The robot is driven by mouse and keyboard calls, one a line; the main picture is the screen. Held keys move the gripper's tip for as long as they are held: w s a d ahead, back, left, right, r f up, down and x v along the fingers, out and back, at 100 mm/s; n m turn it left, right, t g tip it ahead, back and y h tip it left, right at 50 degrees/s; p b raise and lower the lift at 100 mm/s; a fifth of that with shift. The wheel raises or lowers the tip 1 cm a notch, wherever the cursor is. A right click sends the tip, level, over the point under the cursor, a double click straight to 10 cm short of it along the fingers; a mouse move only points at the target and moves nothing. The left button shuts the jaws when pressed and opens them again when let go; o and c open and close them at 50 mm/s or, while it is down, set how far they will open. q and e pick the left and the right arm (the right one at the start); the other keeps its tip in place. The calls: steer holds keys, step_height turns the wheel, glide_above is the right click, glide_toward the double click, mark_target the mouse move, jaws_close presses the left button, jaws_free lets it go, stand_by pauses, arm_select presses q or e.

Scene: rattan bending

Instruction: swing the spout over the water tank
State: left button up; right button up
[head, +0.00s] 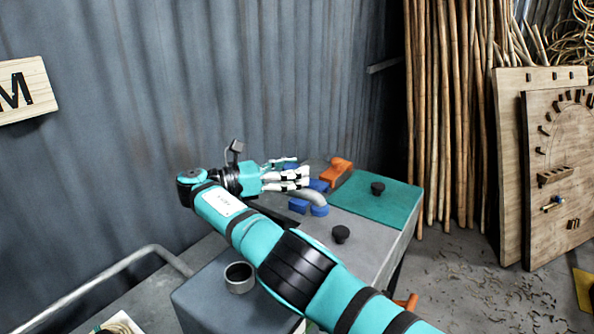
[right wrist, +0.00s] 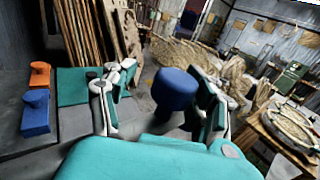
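My right gripper (head: 290,178) reaches over the long grey box by the wall. In the right wrist view its fingers (right wrist: 165,100) stand apart, with a round blue knob (right wrist: 176,88) between them. I cannot tell whether a finger touches the knob. A grey box with a round open neck (head: 240,277), which may be the water tank, stands nearer at lower left, partly behind my right arm. My left gripper is not in view.
A teal lid (head: 372,206) with a black knob lies on the long box (head: 385,247). An orange handle (head: 336,172) and a blue one (head: 318,185) stand near the spout. Tall poles (head: 450,120) lean on the wall.

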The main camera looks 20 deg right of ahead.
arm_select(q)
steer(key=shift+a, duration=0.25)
arm_select(e)
steer(key=shift+o, duration=0.3)
steer(key=shift+a+r, duration=0.15)
steer(key=shift+r, duration=0.1)
steer(key=shift+f, duration=0.1)
steer(key=shift+d, duration=0.2)
step_height(320, 180, up, 10)
steer(key=shift+a+r, duration=0.1)
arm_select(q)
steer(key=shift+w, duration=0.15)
arm_select(e)
steer(key=shift+c, duration=0.2)
